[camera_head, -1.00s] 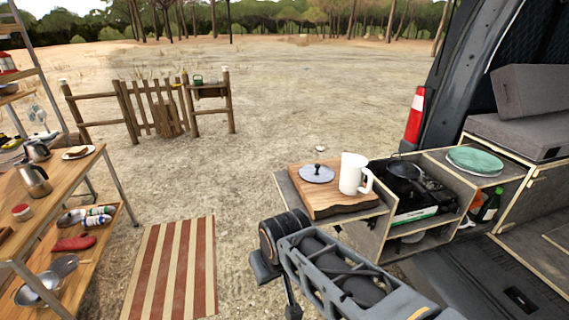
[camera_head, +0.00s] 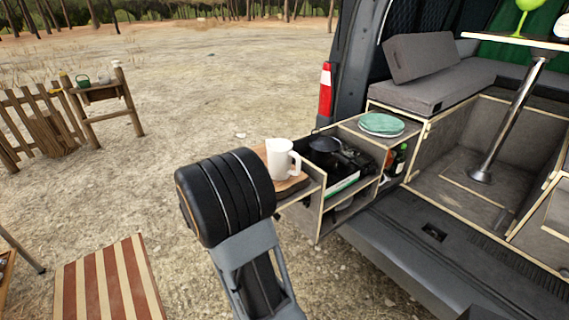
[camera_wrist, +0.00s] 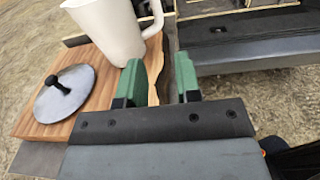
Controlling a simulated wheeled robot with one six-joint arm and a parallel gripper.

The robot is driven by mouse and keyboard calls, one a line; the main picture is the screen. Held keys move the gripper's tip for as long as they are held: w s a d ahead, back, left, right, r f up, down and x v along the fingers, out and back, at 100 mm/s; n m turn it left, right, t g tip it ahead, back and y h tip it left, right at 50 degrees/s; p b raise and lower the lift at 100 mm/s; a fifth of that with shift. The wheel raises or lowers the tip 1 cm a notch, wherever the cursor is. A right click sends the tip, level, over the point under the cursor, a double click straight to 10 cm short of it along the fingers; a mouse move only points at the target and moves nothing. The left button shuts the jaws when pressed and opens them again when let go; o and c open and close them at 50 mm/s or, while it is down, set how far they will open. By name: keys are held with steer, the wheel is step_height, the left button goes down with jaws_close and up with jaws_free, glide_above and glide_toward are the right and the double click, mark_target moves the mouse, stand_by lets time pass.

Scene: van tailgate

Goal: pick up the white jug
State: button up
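The white jug (camera_head: 281,158) stands upright on a wooden cutting board (camera_head: 290,187) at the end of the pull-out kitchen unit. In the wrist view the jug (camera_wrist: 112,28) is at the top, its handle on the right side. My gripper (camera_wrist: 158,82) shows there with two green fingers apart and nothing between them. The fingers are below and to the right of the jug in the picture, near its handle but apart from it. In the head view my arm hides the gripper and part of the board.
A grey lid with a black knob (camera_wrist: 64,92) lies on the board left of the jug. A stove with a dark pot (camera_head: 324,146) is right of it. Green plates (camera_head: 382,124) sit on the unit's far end. Open ground lies behind the unit.

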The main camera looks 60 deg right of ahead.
mark_target(279, 173)
steer(key=p+x, duration=0.2)
steer(key=x, duration=1.2)
steer(key=shift+w+d+r+n+h+p, duration=0.15)
steer(key=shift+r+n+h+p, duration=0.15)
steer(key=shift+r+h+p, duration=0.1)
jaws_close()
